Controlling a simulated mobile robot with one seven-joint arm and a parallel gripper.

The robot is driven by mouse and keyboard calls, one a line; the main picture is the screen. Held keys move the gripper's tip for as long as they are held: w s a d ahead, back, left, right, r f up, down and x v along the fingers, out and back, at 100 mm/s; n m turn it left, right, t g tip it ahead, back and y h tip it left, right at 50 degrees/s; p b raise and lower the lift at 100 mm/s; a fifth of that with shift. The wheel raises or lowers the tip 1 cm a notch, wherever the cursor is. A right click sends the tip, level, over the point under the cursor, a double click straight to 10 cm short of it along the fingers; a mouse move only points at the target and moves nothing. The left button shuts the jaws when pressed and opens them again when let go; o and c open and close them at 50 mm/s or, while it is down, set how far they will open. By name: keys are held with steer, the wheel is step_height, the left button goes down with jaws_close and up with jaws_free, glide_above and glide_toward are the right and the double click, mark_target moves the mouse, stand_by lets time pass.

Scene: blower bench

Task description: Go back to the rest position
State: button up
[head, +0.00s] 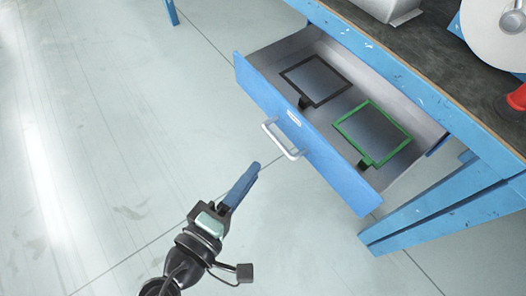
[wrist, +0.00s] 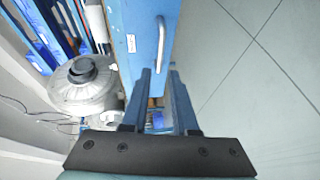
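My gripper (head: 255,167) hangs over the floor in front of the bench, apart from the open drawer (head: 330,155). Its two blue fingers show in the wrist view (wrist: 160,78) with a gap between them and nothing held. The drawer's blue front has a pale bar handle (head: 283,140), beyond my fingertips and not touched by them. The handle also shows in the wrist view (wrist: 161,42).
The drawer juts out from the blue bench (head: 425,95). A black-framed panel (head: 316,80) and a green-framed panel (head: 372,132) lie in it. A blower housing (wrist: 82,90) shows in the wrist view. A red part (head: 517,97) stands on the bench. The floor at left is clear.

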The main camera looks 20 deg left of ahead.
steer(key=shift+v, duration=1.1)
steer(key=w+d+r+m+t, duration=0.1)
steer(key=w+r+m, duration=0.5)
steer(key=w+r, duration=0.5)
steer(key=w+d+r+m+t+y, duration=0.1)
steer(key=w+d+r+m+t, duration=0.1)
steer(key=r, duration=0.7)
steer(key=w+d+r+m+t, duration=0.2)
steer(key=w+r+m, duration=0.1)
steer(key=r, duration=0.5)
steer(key=s+d+r+m+t+y, duration=0.1)
steer(key=s+d+r+t, duration=0.15)
steer(key=r, duration=0.55)
steer(key=s+d+r+m+t+y, duration=0.1)
steer(key=s+r+t, duration=0.15)
steer(key=r, duration=0.55)
steer(key=s+d+r+m+t+y, duration=0.15)
steer(key=s+r, duration=0.25)
steer(key=r, duration=0.4)
step_height(320, 180, up, 36)
steer(key=p, duration=3.7)
steer(key=shift+w+h, duration=0.2)
steer(key=shift+h, duration=0.25)
